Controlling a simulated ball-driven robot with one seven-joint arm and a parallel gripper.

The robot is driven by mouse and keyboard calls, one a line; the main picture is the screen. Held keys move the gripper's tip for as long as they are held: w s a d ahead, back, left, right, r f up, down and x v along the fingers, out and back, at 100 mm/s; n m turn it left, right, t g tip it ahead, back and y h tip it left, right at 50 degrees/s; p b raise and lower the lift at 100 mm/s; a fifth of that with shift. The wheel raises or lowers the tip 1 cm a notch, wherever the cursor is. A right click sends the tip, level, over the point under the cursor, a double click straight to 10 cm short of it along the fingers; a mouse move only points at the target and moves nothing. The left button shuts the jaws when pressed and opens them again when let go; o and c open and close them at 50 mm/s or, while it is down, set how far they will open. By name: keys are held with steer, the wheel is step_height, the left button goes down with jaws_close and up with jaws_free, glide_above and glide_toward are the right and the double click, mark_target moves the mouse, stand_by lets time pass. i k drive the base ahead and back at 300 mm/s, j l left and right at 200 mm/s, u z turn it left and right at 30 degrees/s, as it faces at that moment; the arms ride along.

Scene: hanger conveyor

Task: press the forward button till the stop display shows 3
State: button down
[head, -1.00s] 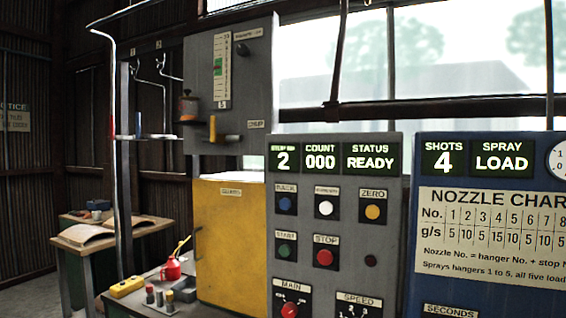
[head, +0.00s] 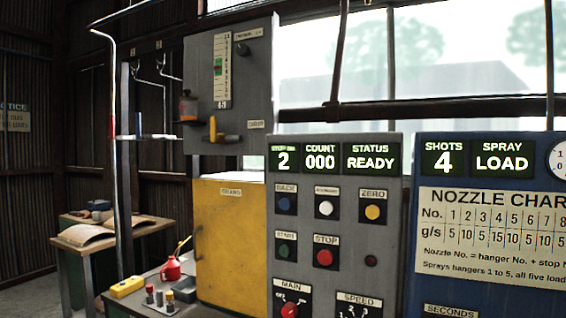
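The stop display (head: 283,158) at the top left of the grey control panel (head: 340,225) shows 2 in lit digits. The white button (head: 326,206) sits in the panel's upper row, between the blue button (head: 285,203) and the amber zero button (head: 373,211). The label above the white button is too small to read surely; the blue one's label looks like BACK. Nothing touches the white button. My gripper is not in view.
The count display (head: 320,160) shows 000 and the status display (head: 370,162) shows READY. A green start button (head: 285,251) and a red stop button (head: 325,257) sit below. A yellow cabinet (head: 228,245) stands left, a blue nozzle panel (head: 480,285) right.

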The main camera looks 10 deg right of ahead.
mark_target(325, 208)
steer(key=i+j, duration=0.2)
steer(key=j, duration=0.2)
steer(key=i+j, duration=0.2)
steer(key=j, duration=0.2)
steer(key=i+j, duration=0.2)
steer(key=j, duration=0.25)
steer(key=z, duration=1.55)
steer(key=j, duration=0.05)
